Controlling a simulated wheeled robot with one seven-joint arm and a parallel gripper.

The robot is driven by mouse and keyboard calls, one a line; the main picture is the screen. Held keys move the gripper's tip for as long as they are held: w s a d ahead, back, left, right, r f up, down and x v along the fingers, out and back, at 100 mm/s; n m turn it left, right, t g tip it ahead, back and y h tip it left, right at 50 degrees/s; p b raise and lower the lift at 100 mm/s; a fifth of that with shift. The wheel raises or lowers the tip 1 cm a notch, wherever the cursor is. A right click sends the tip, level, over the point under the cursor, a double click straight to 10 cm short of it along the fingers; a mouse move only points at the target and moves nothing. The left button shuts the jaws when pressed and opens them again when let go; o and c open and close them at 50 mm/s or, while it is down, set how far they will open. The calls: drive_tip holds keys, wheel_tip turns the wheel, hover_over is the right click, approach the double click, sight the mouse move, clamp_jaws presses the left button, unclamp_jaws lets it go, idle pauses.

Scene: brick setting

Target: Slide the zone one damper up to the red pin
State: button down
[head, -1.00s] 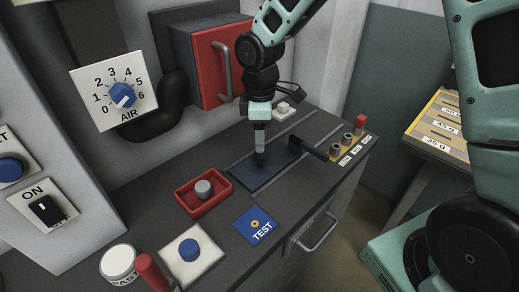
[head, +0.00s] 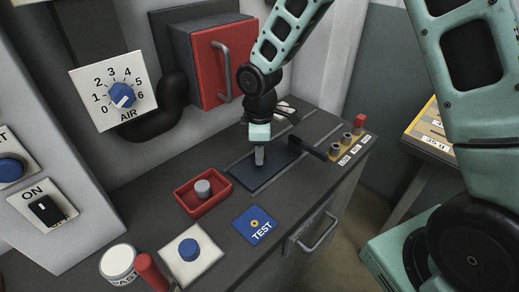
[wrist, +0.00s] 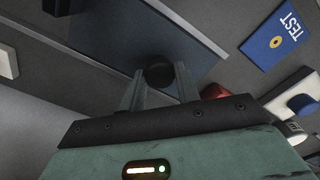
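A dark blue-grey plate (head: 244,176) lies in the console top, with slots running away along it. In the wrist view a round black knob (wrist: 158,72) stands over this plate (wrist: 185,32); I take it for the damper's knob, though no zone label is readable. My gripper (head: 259,162) points down over the plate. In the wrist view its fingers (wrist: 159,82) stand open on either side of the knob, very close to it. I cannot tell whether they touch it. In the head view the fingers hide the knob.
A black bar (head: 308,149) sticks out right of the gripper, beside a yellow panel (head: 335,155) of small knobs. A white block (head: 285,107) lies behind. In front are a red tray (head: 204,207), the TEST plate (head: 256,226) and a blue button (head: 189,250). A red door (head: 209,65) stands behind.

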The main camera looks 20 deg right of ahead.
drive_tip(key=w+d+p, duration=0.2)
drive_tip(key=d, duration=0.4)
drive_tip(key=w+d+p, duration=0.2)
drive_tip(key=w+d, duration=0.1)
drive_tip(key=d, duration=0.3)
drive_tip(key=w+d+p, duration=0.2)
drive_tip(key=d, duration=0.4)
drive_tip(key=shift+w+d, duration=0.15)
drive_tip(key=shift+w, duration=0.15)
drive_tip(key=c, duration=1)
unclamp_jaws()
drive_tip(key=shift+r, duration=0.1)
wheel_tip(320, 180, up, 17)
drive_tip(key=shift+r+b, duration=0.15)
drive_tip(key=shift+b, duration=1)
